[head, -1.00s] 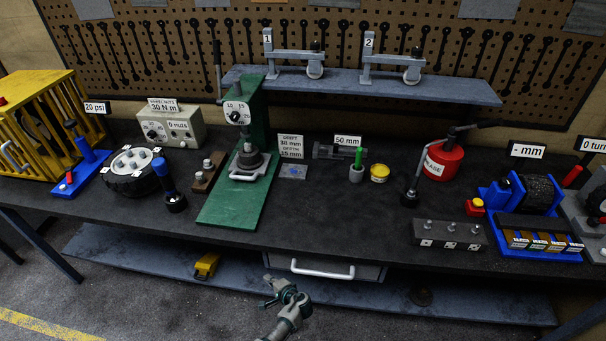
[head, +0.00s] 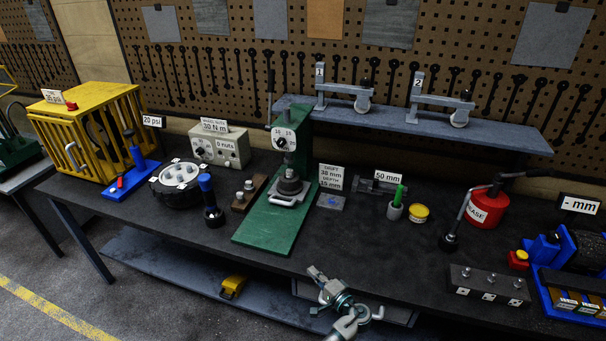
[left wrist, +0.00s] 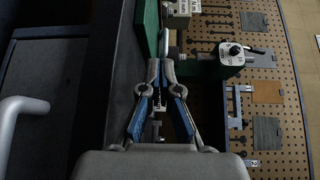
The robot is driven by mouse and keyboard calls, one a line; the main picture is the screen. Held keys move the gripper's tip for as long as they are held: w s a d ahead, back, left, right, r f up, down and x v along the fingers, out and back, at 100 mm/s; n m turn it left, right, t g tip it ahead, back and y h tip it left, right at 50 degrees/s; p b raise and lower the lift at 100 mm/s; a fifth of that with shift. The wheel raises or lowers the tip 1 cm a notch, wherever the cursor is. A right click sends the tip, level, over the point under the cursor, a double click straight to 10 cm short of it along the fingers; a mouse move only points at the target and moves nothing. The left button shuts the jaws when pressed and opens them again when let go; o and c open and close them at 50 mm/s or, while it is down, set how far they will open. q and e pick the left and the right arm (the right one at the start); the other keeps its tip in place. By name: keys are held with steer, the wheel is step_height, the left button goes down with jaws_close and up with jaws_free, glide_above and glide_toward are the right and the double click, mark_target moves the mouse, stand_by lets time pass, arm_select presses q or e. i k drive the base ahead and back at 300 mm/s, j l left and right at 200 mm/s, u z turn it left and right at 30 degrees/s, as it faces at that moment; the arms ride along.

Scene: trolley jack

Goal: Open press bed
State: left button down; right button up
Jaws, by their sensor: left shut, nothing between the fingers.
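The green press (head: 277,215) stands on the bench with its base plate running to the front edge. A round dial (head: 284,139) is on its column, and a metal bed with a pale loop handle (head: 290,198) sits low on it. My left gripper (head: 318,277) is shut and empty at the bench's front edge, to the right of and nearer than the press base, apart from the handle. In the left wrist view my left gripper (left wrist: 160,70) points toward the green press (left wrist: 146,30), with the dial (left wrist: 234,50) to the right. My right gripper is not in view.
A drawer (head: 398,314) under the bench is partly behind my left gripper; its white handle (left wrist: 22,108) shows in the left wrist view. A blue-handled tool (head: 210,202) stands left of the press. A grey shelf (head: 430,125) overhangs behind.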

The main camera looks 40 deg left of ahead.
mark_target(294, 191)
steer(key=i+j, duration=1.15)
